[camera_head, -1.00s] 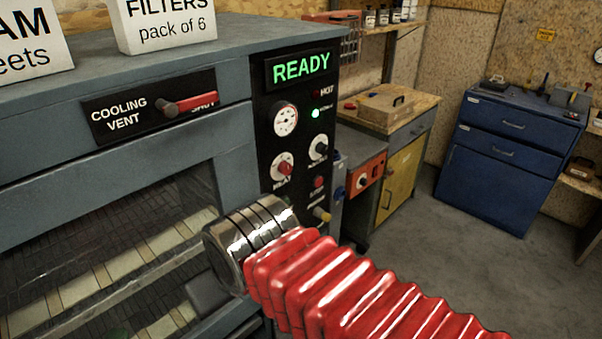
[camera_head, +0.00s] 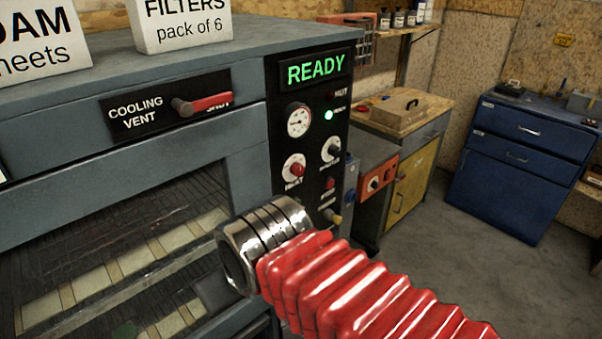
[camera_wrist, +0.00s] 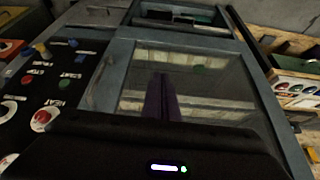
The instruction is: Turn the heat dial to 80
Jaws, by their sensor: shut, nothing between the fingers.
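The heat dial (camera_head: 293,168) is a red knob on a white round face, low on the left of the black control panel (camera_head: 311,100). Its pointer reading is too small to tell. What looks like the same red knob shows at the left of the wrist view (camera_wrist: 42,120). My gripper (camera_wrist: 161,97) appears there as dark, purplish fingers, shut and empty, in front of the oven-like machine's glass door and apart from the dial. In the head view my red-sleeved arm with its metal collar is in front of the machine, below the panel; the fingers are hidden.
A second dial (camera_head: 331,149) with a dark knob sits beside the heat dial, a gauge (camera_head: 298,120) above. Below are red and yellow buttons. The READY display (camera_head: 315,69) is lit green. The cooling vent lever (camera_head: 203,104) juts out at left. Open floor lies right.

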